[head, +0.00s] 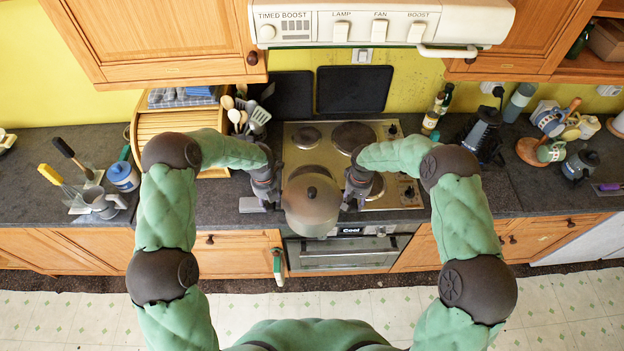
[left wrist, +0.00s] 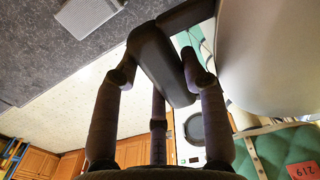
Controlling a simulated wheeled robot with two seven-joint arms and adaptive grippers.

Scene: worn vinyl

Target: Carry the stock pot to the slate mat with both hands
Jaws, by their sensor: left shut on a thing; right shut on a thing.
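The stock pot (head: 311,207), grey with a dark-knobbed lid, is held upright at the front edge of the hob. My left gripper (head: 272,193) is shut on its left side handle. In the left wrist view the fingers close around the dark handle (left wrist: 160,62), beside the pot's pale wall (left wrist: 265,50). My right gripper (head: 352,190) is shut at the pot's right side; its handle is mostly hidden. A small grey ribbed slab (head: 250,204) lies on the counter left of the pot and also shows in the left wrist view (left wrist: 86,14). I cannot tell whether it is the slate mat.
The hob (head: 340,160) has several dark plates, with dark panels (head: 354,88) behind it. A wooden bread bin (head: 170,115) and utensils (head: 240,118) stand to the left. A black coffee maker (head: 482,135) stands to the right.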

